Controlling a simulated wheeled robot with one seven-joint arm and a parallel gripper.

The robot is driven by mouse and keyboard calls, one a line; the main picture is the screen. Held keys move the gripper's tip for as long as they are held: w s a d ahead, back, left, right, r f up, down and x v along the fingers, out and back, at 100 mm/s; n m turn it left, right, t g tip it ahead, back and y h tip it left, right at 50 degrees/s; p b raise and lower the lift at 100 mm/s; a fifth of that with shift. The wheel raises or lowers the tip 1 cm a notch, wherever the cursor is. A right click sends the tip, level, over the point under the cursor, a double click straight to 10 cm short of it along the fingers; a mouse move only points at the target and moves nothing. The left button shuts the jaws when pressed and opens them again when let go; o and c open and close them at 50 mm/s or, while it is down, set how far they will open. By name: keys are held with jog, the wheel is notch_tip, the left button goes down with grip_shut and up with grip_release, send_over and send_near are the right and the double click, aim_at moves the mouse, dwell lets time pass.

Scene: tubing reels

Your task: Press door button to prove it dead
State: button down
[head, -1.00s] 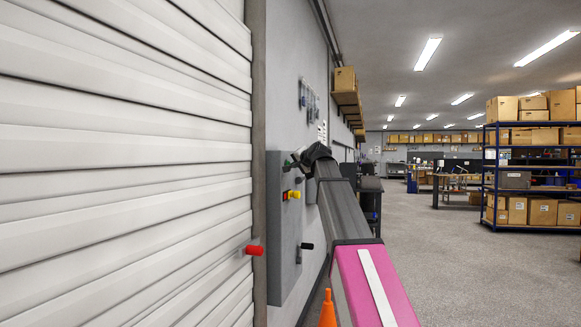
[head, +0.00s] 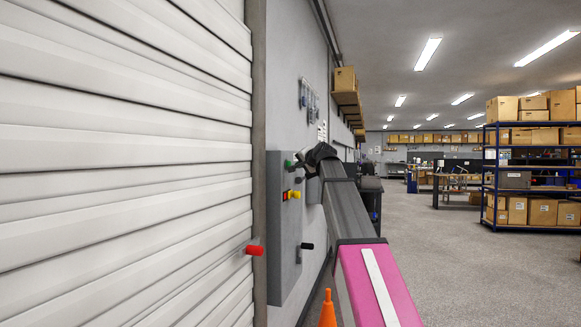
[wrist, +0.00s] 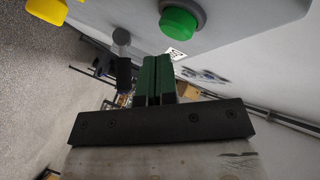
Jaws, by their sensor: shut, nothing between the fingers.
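A grey control panel (head: 282,225) is fixed to the wall beside the closed white roller door (head: 120,170). A green button (head: 288,164) sits high on the panel, with a yellow knob (head: 295,195) below it. In the wrist view the round green button (wrist: 180,22) stands in a dark collar, beyond and slightly right of the fingertips, and the yellow knob (wrist: 46,14) is at the upper left. My gripper (head: 299,158) is at the panel's upper part, close to the green button. Its dark green fingers (wrist: 157,60) are together and empty, with a visible gap to the button.
A grey switch with a black lever (wrist: 123,68) is just left of the fingers. A red handle (head: 254,250) and a black handle (head: 307,246) stick out lower down. An orange cone (head: 327,310) stands below my arm. Open floor (head: 450,270) lies to the right.

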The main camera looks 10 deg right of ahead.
jog(key=d, duration=0.1)
jog(key=s+d, duration=0.1)
jog(key=d, duration=0.1)
jog(key=s+d, duration=0.1)
jog(key=shift+d, duration=0.3)
dwell(0.6)
jog(key=s+a+f+n+g+h, duration=0.1)
jog(key=s+f+g, duration=0.15)
jog(key=f, duration=1.25)
jog(key=s+a+f+n+g+h, duration=0.15)
jog(key=s+f, duration=0.25)
jog(key=f, duration=1)
jog(key=s+f+n+g, duration=0.1)
jog(key=s+f+g, duration=0.2)
jog(key=f, duration=1.2)
jog(key=s+f+n+g+h, duration=0.3)
jog(key=s+f+g, duration=0.4)
jog(key=s+f, duration=1.8)
notch_tip(320, 180, down, 2)
jog(key=shift+s+d+f, duration=0.15)
jog(key=shift+s+d, duration=0.1)
jog(key=shift+s, duration=0.15)
